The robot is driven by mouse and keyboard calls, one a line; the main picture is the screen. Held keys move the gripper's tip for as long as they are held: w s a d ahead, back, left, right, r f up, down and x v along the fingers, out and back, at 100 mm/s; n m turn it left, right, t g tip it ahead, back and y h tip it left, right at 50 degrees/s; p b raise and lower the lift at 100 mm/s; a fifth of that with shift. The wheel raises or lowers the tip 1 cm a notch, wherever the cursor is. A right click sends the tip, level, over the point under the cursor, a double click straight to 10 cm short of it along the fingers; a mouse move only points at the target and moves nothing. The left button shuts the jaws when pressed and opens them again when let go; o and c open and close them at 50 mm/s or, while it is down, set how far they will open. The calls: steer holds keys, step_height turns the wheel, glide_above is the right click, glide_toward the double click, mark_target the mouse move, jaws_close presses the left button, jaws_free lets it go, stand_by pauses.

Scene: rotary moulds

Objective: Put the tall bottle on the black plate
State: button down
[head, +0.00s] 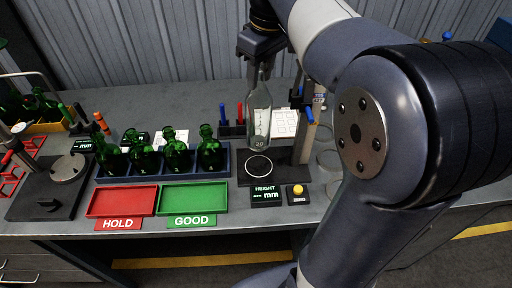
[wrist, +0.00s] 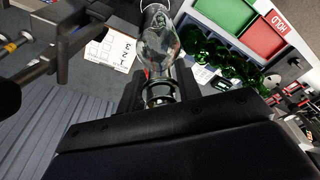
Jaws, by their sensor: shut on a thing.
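The tall bottle (head: 260,122) is clear glass with a "20" mark, upright in the head view. My gripper (head: 262,62) is above it, shut on its neck. In the wrist view the bottle (wrist: 162,45) points away from my gripper (wrist: 160,92), its neck between the two fingers. The black plate (head: 246,181) with a white ring lies under the bottle. The bottle's base shows just above or at the back of the ring; I cannot tell whether it touches the plate.
A height readout (head: 265,196) and a yellow button (head: 297,190) sit in front of the plate. A gauge post (head: 304,135) stands at its right. A blue rack (head: 226,158) of green bottles is left, behind red (head: 122,201) and green (head: 193,199) trays.

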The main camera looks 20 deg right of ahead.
mark_target(260, 109)
step_height(260, 109, down, 10)
steer(key=shift+r, duration=0.25)
stand_by(0.3)
steer(key=shift+f, duration=0.2)
steer(key=c, duration=1)
jaws_free()
steer(key=r, duration=0.4)
steer(key=s+r, duration=0.1)
steer(key=r, duration=0.3)
steer(key=d+r, duration=0.1)
steer(key=r, duration=0.3)
steer(key=shift+s+r, duration=0.1)
steer(key=shift+s, duration=0.2)
steer(key=shift+o, duration=0.4)
